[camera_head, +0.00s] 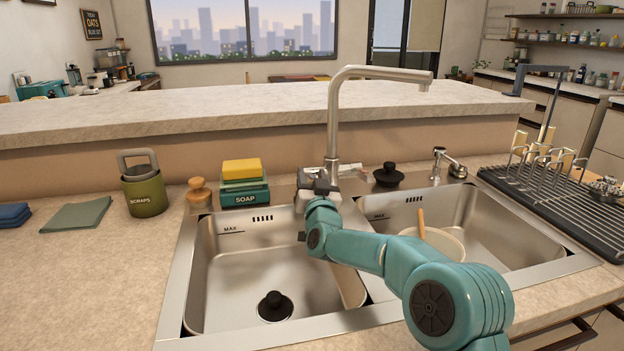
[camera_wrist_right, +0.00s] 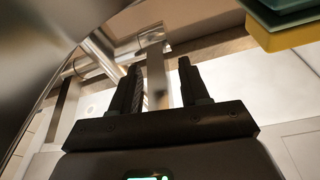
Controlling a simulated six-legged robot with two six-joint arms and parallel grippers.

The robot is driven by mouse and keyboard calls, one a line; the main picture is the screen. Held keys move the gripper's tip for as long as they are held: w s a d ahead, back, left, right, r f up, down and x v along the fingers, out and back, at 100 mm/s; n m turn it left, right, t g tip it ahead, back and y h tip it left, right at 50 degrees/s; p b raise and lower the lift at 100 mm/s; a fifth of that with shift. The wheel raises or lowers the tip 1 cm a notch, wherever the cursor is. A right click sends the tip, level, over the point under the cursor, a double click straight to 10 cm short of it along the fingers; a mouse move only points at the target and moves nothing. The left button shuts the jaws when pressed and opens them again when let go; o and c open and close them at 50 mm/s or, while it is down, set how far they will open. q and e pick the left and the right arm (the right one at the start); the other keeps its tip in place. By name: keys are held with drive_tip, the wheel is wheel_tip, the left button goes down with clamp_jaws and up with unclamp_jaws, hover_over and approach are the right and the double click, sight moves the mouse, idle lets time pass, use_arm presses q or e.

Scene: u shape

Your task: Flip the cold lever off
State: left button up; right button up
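The tall faucet (camera_head: 333,115) stands behind the double sink, its spout bent to the right. My right gripper (camera_head: 319,181) is in front of the faucet base, which it partly hides. In the right wrist view my right gripper (camera_wrist_right: 160,88) has its two dark fingers apart. A flat metal bar (camera_wrist_right: 156,72), which looks like a faucet lever, shows between the fingers, nearer the left one. Whether either finger touches it I cannot tell. No hot or cold mark is readable. A pale lever-like part (camera_head: 352,170) shows right of the faucet base. My left gripper is not in view.
The left basin (camera_head: 235,265) holds a black plug; the right basin holds a bowl (camera_head: 440,243) with a wooden handle. A soap box with sponge (camera_head: 243,184), a brush (camera_head: 199,192) and a scraps bin (camera_head: 146,192) stand left. A black stopper (camera_head: 388,175) and drying rack (camera_head: 560,205) are right.

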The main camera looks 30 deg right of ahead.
sight(312, 176)
wheel_tip(312, 176, up, 20)
drive_tip(key=p, duration=0.7)
drive_tip(key=shift+s+f, duration=0.1)
